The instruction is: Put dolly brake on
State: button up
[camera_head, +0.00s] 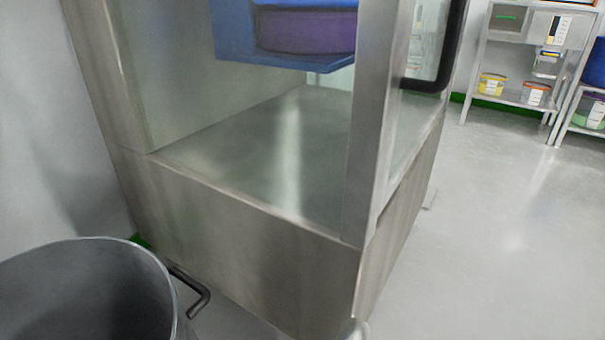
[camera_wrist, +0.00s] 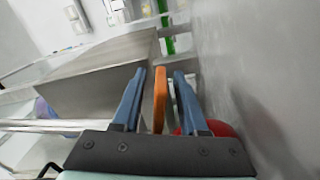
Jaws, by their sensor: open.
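In the wrist view, my gripper (camera_wrist: 159,73) is open, its two blue fingers apart. An upright orange lever (camera_wrist: 160,104), which looks like the dolly brake, shows between the fingers. I see gaps on both sides of it; I cannot tell how deep it lies between them. A red rounded part (camera_wrist: 222,129) shows low behind the right finger. The dolly itself is not clearly seen. In the head view, an open grey steel drum (camera_head: 85,290) stands at the lower left, and my gripper is not recognisable there.
A steel-framed glazed cabinet (camera_head: 235,255) fills the middle of the head view, with a blue tub (camera_head: 232,35) inside. A dark bent handle (camera_head: 198,300) lies between drum and cabinet. Shelves (camera_head: 520,97) stand at the back right. The floor (camera_head: 500,240) at right is clear.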

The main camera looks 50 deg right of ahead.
jog(key=a, duration=1.1)
jog(key=shift+s+a, duration=0.15)
jog(key=shift+s, duration=0.2)
jog(key=shift+s+a, duration=0.15)
jog(key=shift+a, duration=0.7)
